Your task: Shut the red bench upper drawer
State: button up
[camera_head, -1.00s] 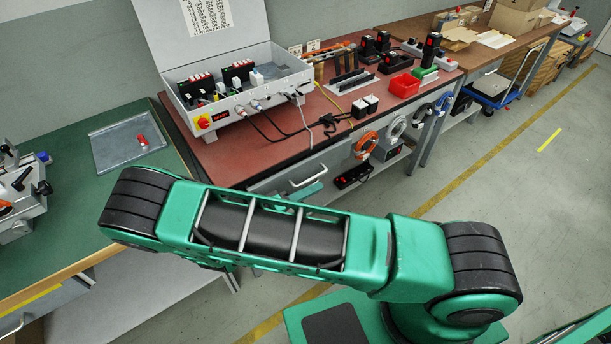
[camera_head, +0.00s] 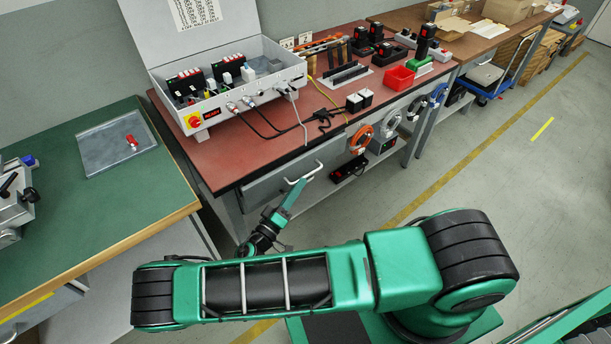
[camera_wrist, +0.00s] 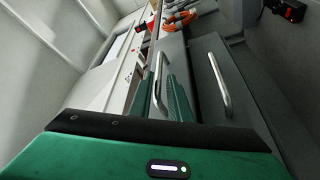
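The red bench (camera_head: 275,155) has a grey upper drawer (camera_head: 268,191) under its top, with a bar handle (camera_head: 304,172). How far the drawer stands out is hard to tell. My gripper (camera_head: 286,200) is at the drawer front, just below the handle. In the wrist view, two green fingers of my gripper (camera_wrist: 160,98) show apart, with a bar handle (camera_wrist: 157,78) between them in the picture. I cannot tell whether they touch it. A second handle (camera_wrist: 220,82) is on the neighbouring drawer front to the right.
A grey case (camera_head: 230,95) with cables and a red bin (camera_head: 399,78) stand on the bench. Orange cable (camera_head: 361,138) hangs at its front edge. A green-topped bench (camera_head: 90,200) is at left.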

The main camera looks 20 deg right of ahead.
aim_at(306, 176)
jog(key=shift+x, duration=2.5)
grip_shut()
